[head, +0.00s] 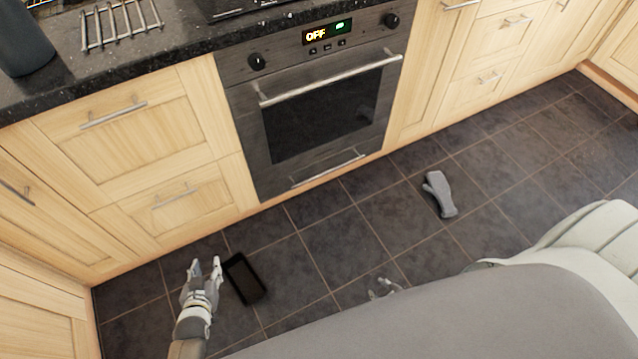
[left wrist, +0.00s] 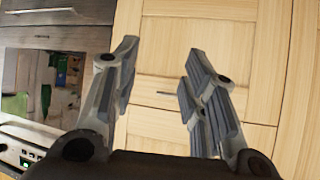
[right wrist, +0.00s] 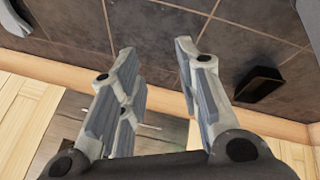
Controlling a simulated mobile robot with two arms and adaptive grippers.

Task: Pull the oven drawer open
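The oven (head: 320,100) is built into the wooden cabinets. Its drawer is the low dark front at the bottom, with a thin silver bar handle (head: 328,168); it looks shut. The handle also shows at the upper left of the left wrist view (left wrist: 40,10) and between the fingers in the right wrist view (right wrist: 150,126). My left gripper (head: 207,265) is open and empty, left of the oven and out from the cabinets. My right gripper (head: 382,288) is open and empty in front of the oven, apart from the handle; my body partly hides it in the head view.
A black tray-like object (head: 245,278) lies on the tiled floor beside my left gripper in the picture. A grey oven mitt (head: 438,193) lies on the floor to the right. The oven door handle (head: 330,78) sticks out above the drawer. Floor directly before the drawer looks clear.

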